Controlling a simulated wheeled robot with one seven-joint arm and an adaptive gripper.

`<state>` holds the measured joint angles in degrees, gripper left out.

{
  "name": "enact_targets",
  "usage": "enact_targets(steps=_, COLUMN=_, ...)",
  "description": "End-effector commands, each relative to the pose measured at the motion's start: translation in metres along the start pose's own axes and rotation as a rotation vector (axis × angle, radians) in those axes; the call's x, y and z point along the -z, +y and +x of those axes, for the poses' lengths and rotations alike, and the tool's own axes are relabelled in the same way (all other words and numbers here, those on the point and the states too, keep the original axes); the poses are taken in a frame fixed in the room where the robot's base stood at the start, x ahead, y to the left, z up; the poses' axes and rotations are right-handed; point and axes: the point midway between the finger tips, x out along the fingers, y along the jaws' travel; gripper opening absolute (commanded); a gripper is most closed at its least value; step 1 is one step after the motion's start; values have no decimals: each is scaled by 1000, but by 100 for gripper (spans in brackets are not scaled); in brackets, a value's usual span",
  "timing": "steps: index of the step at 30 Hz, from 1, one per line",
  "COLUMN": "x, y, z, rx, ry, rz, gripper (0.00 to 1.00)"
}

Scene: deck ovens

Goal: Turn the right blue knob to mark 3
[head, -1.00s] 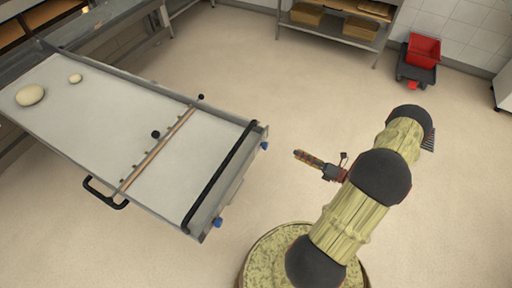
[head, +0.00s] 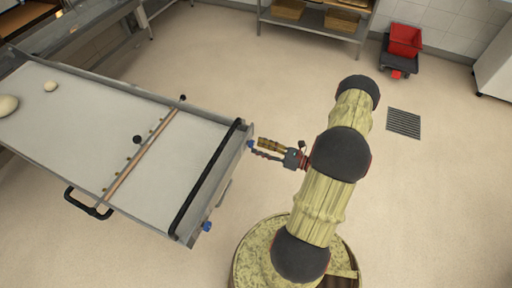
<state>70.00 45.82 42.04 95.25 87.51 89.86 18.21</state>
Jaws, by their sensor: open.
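The right blue knob (head: 250,144) sticks out of the end face of the long loader table, near its upper right corner in the head view. A second blue knob (head: 206,226) sits lower on the same end face. My gripper (head: 257,148) is open, with its two fingers apart and pointing left at the right blue knob. The fingertips are right by the knob; I cannot tell whether they touch it or stand around it. The knob's marks and pointer are too small to read.
The loader table (head: 80,116) carries pale dough pieces (head: 50,86), a wooden strip and a black bar (head: 207,180). A black handle (head: 88,204) juts from its near side. A shelf rack (head: 313,28) and red bin (head: 405,40) stand at the back. The floor between is clear.

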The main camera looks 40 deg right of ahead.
Motion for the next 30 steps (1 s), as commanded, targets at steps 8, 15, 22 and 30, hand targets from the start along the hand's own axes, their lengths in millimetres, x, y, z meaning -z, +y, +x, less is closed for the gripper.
enact_targets(steps=8, x=0, y=0, z=21, rx=0, ry=0, rz=1, gripper=46)
enact_targets(steps=15, x=0, y=0, z=22, rx=1, ry=0, rz=1, gripper=46)
enact_targets(steps=22, x=0, y=0, z=22, rx=0, ry=0, rz=1, gripper=33)
enact_targets(steps=30, x=0, y=0, z=22, rx=0, ry=0, rz=1, gripper=18)
